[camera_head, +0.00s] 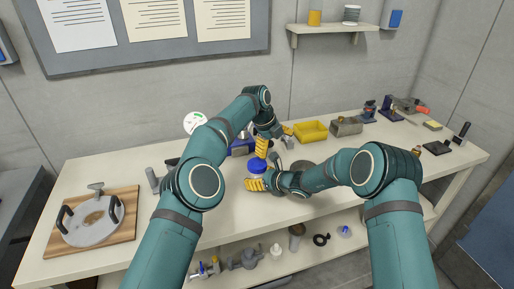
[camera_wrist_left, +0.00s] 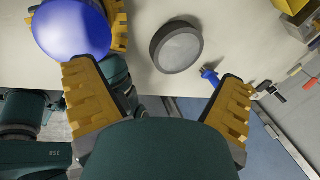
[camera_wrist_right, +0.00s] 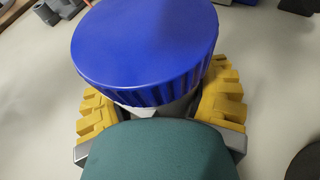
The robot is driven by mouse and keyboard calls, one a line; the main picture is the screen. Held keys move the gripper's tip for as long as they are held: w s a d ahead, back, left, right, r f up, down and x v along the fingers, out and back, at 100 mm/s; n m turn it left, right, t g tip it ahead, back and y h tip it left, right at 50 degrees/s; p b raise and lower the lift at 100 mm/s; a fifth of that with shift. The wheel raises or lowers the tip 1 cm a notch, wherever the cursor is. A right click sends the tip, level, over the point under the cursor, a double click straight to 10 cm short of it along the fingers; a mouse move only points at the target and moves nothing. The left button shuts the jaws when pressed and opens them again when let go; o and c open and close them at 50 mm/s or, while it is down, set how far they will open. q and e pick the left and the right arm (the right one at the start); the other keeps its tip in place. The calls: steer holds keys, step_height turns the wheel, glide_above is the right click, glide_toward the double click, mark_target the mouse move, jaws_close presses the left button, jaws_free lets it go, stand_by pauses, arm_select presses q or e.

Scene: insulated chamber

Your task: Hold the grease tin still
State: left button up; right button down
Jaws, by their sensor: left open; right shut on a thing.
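The grease tin (camera_head: 257,165) has a wide blue lid with a ribbed edge and stands upright near the middle of the bench. The lid fills the top of the right wrist view (camera_wrist_right: 145,45), and only a sliver of pale body shows below it. My right gripper (camera_head: 256,184) is shut on the tin, with a yellow finger on each side below the lid. My left gripper (camera_head: 274,140) is open and empty above and behind the tin. In the left wrist view the lid (camera_wrist_left: 72,30) lies beyond its left finger, outside the jaws.
A grey round object (camera_wrist_left: 177,47) lies on the bench right of the tin, partly behind my right arm. A yellow bin (camera_head: 311,132) and a grey box (camera_head: 346,127) stand behind. A wooden board (camera_head: 65,243) with a round metal part lies at left. Bare bench shows front left.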

arm_select(q)
steer(key=w+d+r+n+t+h, duration=0.5)
steer(key=w+d+r+t+h, duration=0.3)
steer(key=r, duration=0.5)
steer(key=w+a+r+n+t+y, duration=0.7)
steer(key=w+a+r+n+t, duration=0.15)
steer(key=n, duration=0.75)
steer(key=a+f+n+g+y, duration=0.1)
steer(key=a+f+n+y, duration=0.2)
steer(key=a+n+y, duration=0.4)
steer(key=n+g+h, duration=0.2)
steer(key=n+g, duration=0.7)
steer(key=g, duration=0.8)
glide_above(257, 163)
step_height(257, 163, down, 16)
steer(key=shift+w+a+f, duration=0.1)
steer(key=shift+w+f, duration=0.05)
steer(key=shift+f, duration=0.1)
steer(key=shift+s+f, duration=0.15)
steer(key=shift+s, duration=0.05)
steer(key=shift+f, duration=3.85)
steer(key=c, duration=1.3)
